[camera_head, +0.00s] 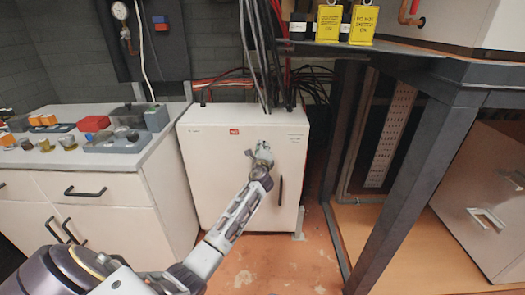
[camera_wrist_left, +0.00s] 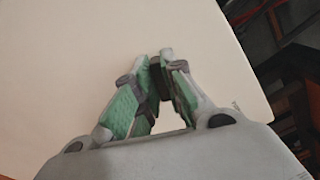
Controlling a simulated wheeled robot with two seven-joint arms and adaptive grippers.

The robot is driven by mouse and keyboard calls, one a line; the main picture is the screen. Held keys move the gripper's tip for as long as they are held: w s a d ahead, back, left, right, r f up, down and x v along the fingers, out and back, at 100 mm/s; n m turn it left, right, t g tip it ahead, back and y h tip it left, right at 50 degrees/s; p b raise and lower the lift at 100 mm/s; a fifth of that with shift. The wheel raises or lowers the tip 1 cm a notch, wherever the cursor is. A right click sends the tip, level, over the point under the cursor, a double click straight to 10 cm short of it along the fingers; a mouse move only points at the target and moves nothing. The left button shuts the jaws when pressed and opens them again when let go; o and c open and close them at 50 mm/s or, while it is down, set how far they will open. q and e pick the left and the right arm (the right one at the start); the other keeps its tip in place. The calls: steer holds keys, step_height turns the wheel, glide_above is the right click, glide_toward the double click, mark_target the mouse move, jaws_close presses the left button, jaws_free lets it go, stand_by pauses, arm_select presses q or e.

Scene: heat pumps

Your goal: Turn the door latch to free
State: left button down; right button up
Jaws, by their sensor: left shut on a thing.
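The white cabinet (camera_head: 215,160) stands against the back wall, its front door shut. A black vertical handle (camera_head: 280,190) is on the right part of the door. My left gripper (camera_head: 263,152) reaches the upper right part of the door, and its hand hides whatever is behind it in the head view. In the left wrist view my left gripper (camera_wrist_left: 161,70) has its green-padded fingers closed together on a small dark piece, seemingly the door latch (camera_wrist_left: 156,76), against the pale door (camera_wrist_left: 60,60). Most of the latch is hidden, so its angle cannot be told. My right gripper is not in view.
A white counter (camera_head: 160,135) with drawers and small parts stands left of the cabinet. A dark steel frame table (camera_head: 400,190) stands to the right, with yellow tags (camera_head: 329,24) above. Cables hang behind the cabinet. The reddish floor (camera_head: 280,262) in front is clear.

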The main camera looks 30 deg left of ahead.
arm_select(q)
steer(key=n+b, duration=0.2)
steer(key=n, duration=0.3)
steer(key=shift+f, duration=0.15)
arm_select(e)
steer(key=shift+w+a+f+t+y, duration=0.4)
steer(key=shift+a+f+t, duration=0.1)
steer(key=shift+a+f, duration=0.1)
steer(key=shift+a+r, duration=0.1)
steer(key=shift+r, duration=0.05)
arm_select(q)
steer(key=c, duration=1.5)
jaws_free()
steer(key=shift+s, duration=0.1)
steer(key=v, duration=1.2)
